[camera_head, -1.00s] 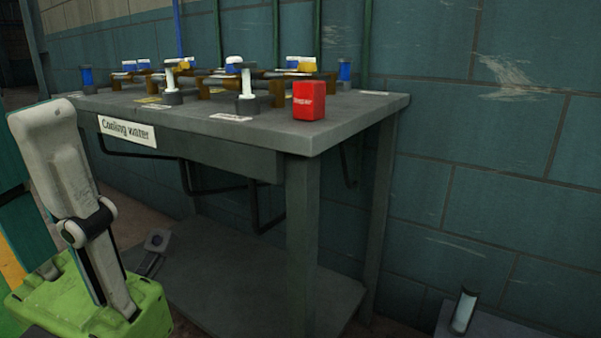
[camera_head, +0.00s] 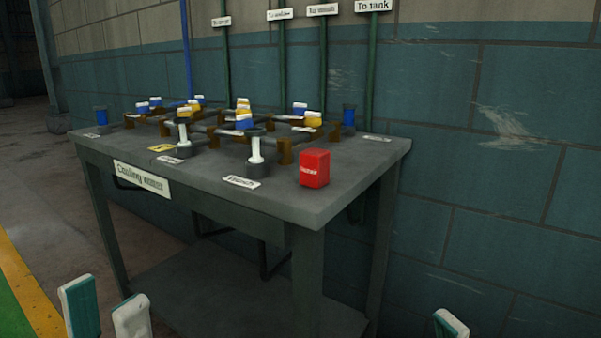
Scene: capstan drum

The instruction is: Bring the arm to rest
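My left gripper (camera_head: 106,311) shows at the bottom left of the head view. Its two pale, green-sided fingertips stand apart with nothing between them, so it is open and empty. It is in front of the workbench (camera_head: 300,208), left of its near leg, and appears apart from it. My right gripper (camera_head: 451,325) shows only as one pale fingertip at the bottom edge, right of the bench. Its other finger is out of frame, so I cannot tell its opening. The rest of both arms is hidden below the picture.
The bench carries a red box (camera_head: 314,168) near its front right corner, a "Cooling water" plate (camera_head: 142,179) and pipework with blue and yellow valve handles (camera_head: 244,121). A brick wall (camera_head: 500,150) stands behind. Open floor (camera_head: 40,200) lies to the left.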

